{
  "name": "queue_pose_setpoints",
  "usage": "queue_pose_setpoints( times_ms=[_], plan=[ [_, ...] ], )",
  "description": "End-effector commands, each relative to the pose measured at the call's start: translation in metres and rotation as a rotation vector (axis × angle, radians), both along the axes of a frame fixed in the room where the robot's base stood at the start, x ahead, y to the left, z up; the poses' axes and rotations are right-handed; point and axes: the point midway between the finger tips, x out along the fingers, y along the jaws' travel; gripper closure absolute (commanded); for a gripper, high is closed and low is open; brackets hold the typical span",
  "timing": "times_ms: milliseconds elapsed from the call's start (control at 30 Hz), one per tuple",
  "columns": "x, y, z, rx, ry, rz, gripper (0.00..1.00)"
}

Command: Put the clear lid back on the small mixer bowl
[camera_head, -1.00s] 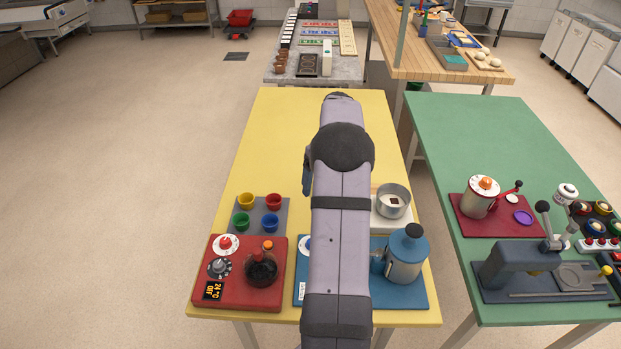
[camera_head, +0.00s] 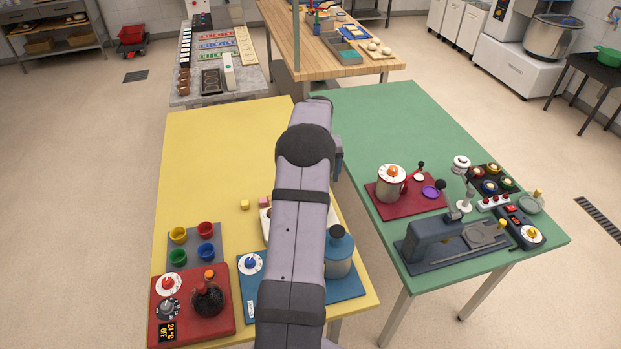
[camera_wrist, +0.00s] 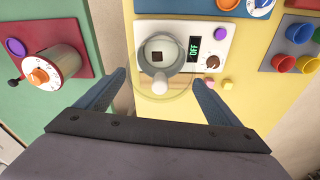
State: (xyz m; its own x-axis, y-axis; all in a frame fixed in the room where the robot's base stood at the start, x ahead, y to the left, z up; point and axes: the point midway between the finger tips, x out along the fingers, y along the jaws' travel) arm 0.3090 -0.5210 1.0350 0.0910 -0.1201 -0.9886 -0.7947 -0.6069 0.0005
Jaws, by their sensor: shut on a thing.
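In the wrist view my gripper (camera_wrist: 158,77) holds a clear round lid (camera_wrist: 183,92) between its two blue-grey fingers. The lid has a pale knob (camera_wrist: 160,86). The lid overlaps the near part of an open grey bowl (camera_wrist: 176,50) in this view; its height above the bowl is hard to tell. The bowl has pale contents and a dark brown square in it. It sits on a white base (camera_wrist: 150,28) with an OFF display and a dark knob. In the head view my arm hides the bowl, the lid and most of my gripper.
Yellow and pink cubes (camera_head: 245,204) lie by the white base. The green table (camera_head: 370,120) stands right; the yellow table's far part is clear.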

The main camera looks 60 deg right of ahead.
Motion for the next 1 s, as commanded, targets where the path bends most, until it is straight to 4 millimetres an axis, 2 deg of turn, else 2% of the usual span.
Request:
queue_pose_setpoints(
  times_ms=[200,567,1000],
  plan=[
    [0.001,-0.001,0.000,0.000,0.000,-0.111,0.31],
    [0.001,-0.001,-0.002,0.000,0.000,-0.131,0.31],
    [0.001,-0.001,-0.030,0.001,0.000,-0.128,0.31]
  ],
)
